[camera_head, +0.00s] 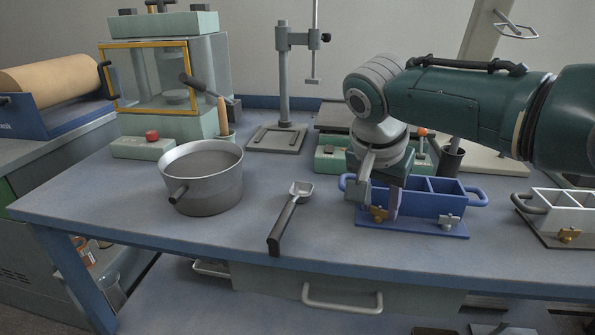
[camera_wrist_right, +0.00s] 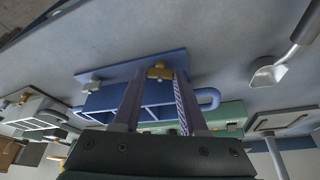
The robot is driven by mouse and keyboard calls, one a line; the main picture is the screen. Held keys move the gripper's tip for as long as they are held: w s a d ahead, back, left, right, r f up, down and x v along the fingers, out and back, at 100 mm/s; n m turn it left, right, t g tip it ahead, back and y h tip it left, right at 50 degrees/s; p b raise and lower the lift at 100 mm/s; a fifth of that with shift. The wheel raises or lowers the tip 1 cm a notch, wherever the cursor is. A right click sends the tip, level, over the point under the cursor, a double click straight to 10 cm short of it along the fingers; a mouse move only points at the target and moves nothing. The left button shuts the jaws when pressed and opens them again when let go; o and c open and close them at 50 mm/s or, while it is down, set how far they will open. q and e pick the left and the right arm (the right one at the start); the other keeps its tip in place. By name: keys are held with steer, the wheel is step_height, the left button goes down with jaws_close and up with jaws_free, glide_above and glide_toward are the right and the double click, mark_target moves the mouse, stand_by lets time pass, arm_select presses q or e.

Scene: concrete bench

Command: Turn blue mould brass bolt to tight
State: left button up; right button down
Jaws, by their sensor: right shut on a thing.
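The blue mould (camera_head: 436,202) stands on its blue base plate near the front edge of the bench, with open compartments and a loop handle at each end. The brass bolt (camera_head: 379,213) is on its front left; in the right wrist view the brass bolt (camera_wrist_right: 160,71) shows between the fingertips. My right gripper (camera_head: 380,207) reaches down over the left end of the mould, its fingers shut on the brass bolt. The wrist hides part of the mould's left end. My left gripper is not in view.
A silver bolt (camera_head: 449,221) sits on the mould's front right. A white mould (camera_head: 563,206) with its own brass bolt (camera_head: 569,235) stands at the right. A scoop (camera_head: 287,220) and a metal pot (camera_head: 203,180) lie to the left. Bare bench separates scoop and mould.

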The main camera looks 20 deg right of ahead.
steer(key=shift+c, duration=2.2)
jaws_free()
